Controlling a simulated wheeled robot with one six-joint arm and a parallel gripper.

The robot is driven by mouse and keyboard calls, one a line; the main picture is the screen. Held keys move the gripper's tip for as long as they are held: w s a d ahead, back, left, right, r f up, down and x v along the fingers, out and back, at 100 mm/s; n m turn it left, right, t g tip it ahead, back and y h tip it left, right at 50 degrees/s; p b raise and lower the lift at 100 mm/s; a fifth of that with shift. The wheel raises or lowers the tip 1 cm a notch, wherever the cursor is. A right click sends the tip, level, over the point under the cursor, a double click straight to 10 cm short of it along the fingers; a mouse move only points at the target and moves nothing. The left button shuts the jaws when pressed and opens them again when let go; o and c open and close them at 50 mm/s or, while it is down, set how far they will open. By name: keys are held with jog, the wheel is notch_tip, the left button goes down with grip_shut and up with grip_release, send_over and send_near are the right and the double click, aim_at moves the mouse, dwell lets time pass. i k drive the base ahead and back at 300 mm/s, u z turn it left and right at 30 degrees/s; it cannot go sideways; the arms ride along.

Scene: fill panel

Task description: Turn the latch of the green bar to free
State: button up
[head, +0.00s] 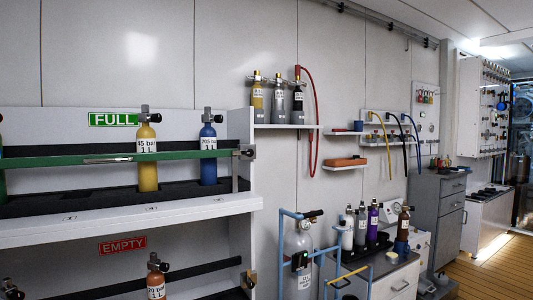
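The green bar (195,155) runs across the front of the upper rack at the left, under the green FULL sign (113,119). At its right end, by the rack's side wall, sits a small metal latch (246,153); it is too small to tell which way it is turned. A yellow cylinder (148,175) labelled 45 bar and a blue cylinder (208,170) labelled 205 bar stand behind the bar. Another cylinder is cut off at the left edge. My gripper is not in view.
Below is a lower rack with a red EMPTY sign (123,245), a black bar and a brown cylinder (156,281). To the right are wall shelves with bottles (279,99), a blue-framed trolley (284,250) and grey cabinets (437,215). Wooden floor shows at far right.

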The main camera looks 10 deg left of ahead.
aim_at(249, 152)
jog(key=u, duration=0.2)
jog(key=i, duration=0.65)
jog(key=u, duration=0.95)
jog(key=i, duration=0.5)
jog(key=u, duration=0.5)
